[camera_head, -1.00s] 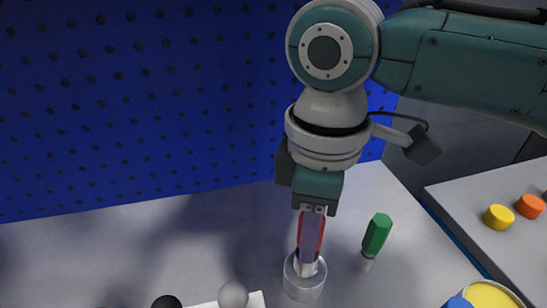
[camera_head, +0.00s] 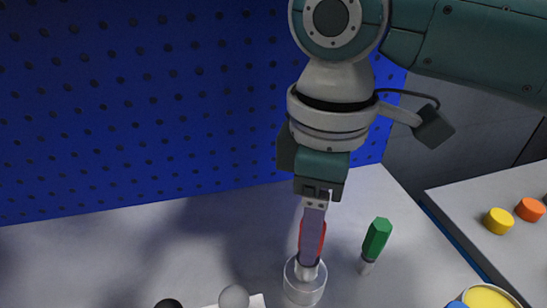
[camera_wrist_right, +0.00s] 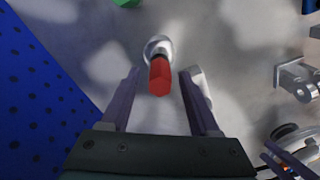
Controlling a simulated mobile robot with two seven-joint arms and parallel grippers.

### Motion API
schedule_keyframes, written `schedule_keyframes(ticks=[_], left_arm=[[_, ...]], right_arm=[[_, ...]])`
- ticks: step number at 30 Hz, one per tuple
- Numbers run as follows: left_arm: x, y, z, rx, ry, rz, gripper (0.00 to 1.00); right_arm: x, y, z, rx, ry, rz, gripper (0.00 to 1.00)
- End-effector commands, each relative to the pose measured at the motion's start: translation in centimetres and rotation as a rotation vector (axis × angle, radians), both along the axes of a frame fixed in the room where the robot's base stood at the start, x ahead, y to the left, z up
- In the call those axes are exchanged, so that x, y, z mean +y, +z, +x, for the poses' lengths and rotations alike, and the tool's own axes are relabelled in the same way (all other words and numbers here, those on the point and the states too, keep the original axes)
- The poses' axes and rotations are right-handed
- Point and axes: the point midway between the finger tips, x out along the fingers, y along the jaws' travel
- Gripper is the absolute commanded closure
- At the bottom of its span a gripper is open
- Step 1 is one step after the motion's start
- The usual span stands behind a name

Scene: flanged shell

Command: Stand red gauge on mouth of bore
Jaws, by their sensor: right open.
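The red gauge (camera_head: 321,238), a red handle with a silver lower end, stands roughly upright at the short grey metal cylinder (camera_head: 304,292) with the bore. Its silver end meets the cylinder's mouth; how far it sits inside is hard to see. My right gripper (camera_head: 308,262) points down around the gauge, one finger hiding part of the red handle in the head view. In the right wrist view the fingers stand open, with a gap on each side of the red handle (camera_wrist_right: 159,80).
A green-handled gauge (camera_head: 376,240) stands just right of the cylinder. A grey ball (camera_head: 234,297) and a black ball (camera_head: 168,303) are at the front. A blue pegboard (camera_head: 140,100) rises behind. Yellow (camera_head: 498,221) and orange (camera_head: 530,209) pieces lie on a side surface at right.

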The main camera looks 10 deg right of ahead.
Motion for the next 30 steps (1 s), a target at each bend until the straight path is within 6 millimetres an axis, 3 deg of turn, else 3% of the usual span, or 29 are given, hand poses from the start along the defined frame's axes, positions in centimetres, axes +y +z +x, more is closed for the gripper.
schedule_keyframes(ticks=[6, 12, 18, 30], left_arm=[[0.1, 0.8, 0.0, 0.0, -0.002, 0.003, 0.5], [0.1, 1.1, 0.0, 0.0, -0.002, 0.003, 0.5], [0.0, 1.1, 0.0, 0.0, -0.002, 0.002, 0.5], [-0.2, 1.1, 0.0, 0.0, 0.006, -0.008, 0.5]], right_arm=[[0.0, 5.3, 0.1, -0.005, 0.001, 0.002, 0.38], [0.1, 8.6, 0.1, -0.003, 0.0, 0.003, 0.38], [0.0, 9.5, 0.1, 0.0, -0.001, 0.001, 0.38], [0.0, 9.5, 0.0, 0.0, -0.001, 0.001, 0.38]])
